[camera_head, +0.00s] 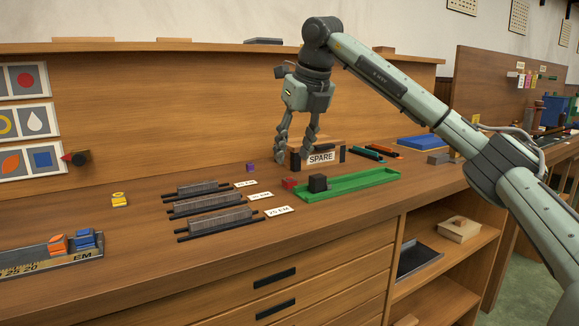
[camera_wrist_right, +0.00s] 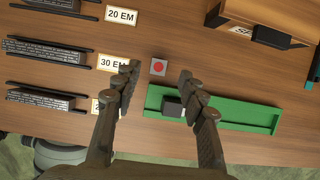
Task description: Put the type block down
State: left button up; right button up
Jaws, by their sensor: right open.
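A small type block (camera_wrist_right: 158,67) with a red dot on its grey top lies on the wooden counter in the wrist view, in line with the gap between my fingertips. In the head view a small red block (camera_head: 290,183) sits at the back left end of the green tray (camera_head: 350,187) and appears to be the same block. My right gripper (camera_head: 295,150) is open and empty above it; its fingers (camera_wrist_right: 158,79) are spread apart in the wrist view. A black block (camera_head: 318,183) stands in the green tray. My left gripper is not in view.
Dark type strips (camera_head: 208,204) on rails with EM labels lie left of the tray. The SPARE box (camera_head: 321,157) stands behind it. A purple block (camera_head: 250,167) and yellow block (camera_head: 120,200) lie apart. Orange (camera_head: 57,243) and blue (camera_head: 85,239) blocks sit in a marked holder.

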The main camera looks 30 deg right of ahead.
jog(key=v, duration=0.4)
jog(key=shift+s+r, duration=0.1)
jog(key=shift+r, duration=0.3)
jog(key=shift+o, duration=0.4)
jog(key=shift+s+r, duration=0.15)
jog(key=shift+r, duration=0.15)
jog(key=t+p, duration=0.1)
jog(key=t, duration=0.2)
send_near(290, 178)
jog(key=shift+w+d+f, duration=0.25)
jog(key=shift+w+f, duration=0.05)
jog(key=shift+f, duration=0.3)
jog(key=shift+s+a+f+t, duration=0.2)
jog(key=shift+s+a+t, duration=0.15)
jog(key=shift+t, duration=0.35)
jog(key=p+x, duration=0.1)
jog(key=x, duration=0.6)
jog(key=shift+w+f, duration=0.15)
jog(key=shift+f, duration=0.1)
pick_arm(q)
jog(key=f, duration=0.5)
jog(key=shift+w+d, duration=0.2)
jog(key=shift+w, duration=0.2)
pick_arm(e)
jog(key=shift+c, duration=0.5)
